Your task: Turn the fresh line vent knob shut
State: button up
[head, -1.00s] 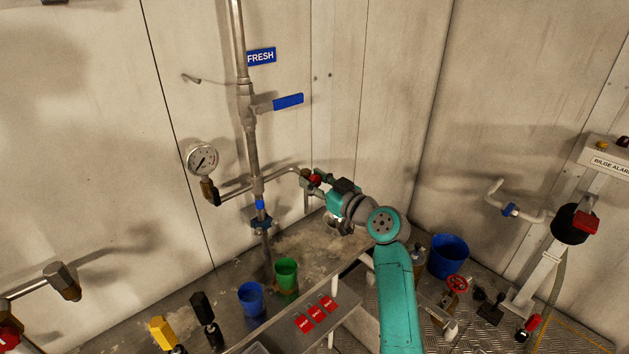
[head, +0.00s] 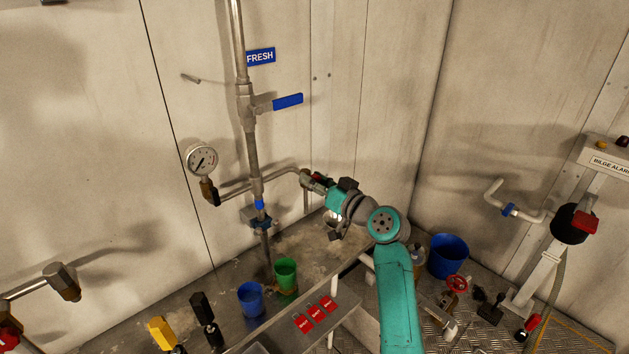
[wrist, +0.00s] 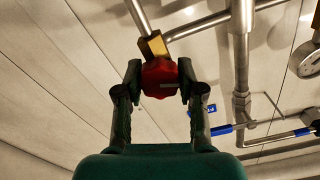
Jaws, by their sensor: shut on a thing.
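The vent knob (wrist: 160,78) is red and lobed with a pale mark on its face, and sits on a brass valve body (wrist: 153,46) in the wrist view. My gripper (wrist: 159,82) is shut on the knob, with one finger on each side of it. In the head view my gripper (head: 318,184) is at the end of the bent side pipe (head: 280,178) off the fresh line, and it mostly hides the knob there. The blue FRESH label (head: 261,57) is on the wall beside the upright pipe (head: 253,150).
A blue lever (head: 288,101) sticks out from the upright pipe. A gauge (head: 201,159) is to its left. Blue (head: 251,299) and green (head: 286,276) cups stand on the bench (head: 222,290) below, near red tags (head: 316,313). A blue bucket (head: 447,256) is on the floor.

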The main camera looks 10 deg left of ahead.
jog(key=o, duration=1.1)
jog(key=shift+o, duration=0.2)
jog(key=v, duration=1.2)
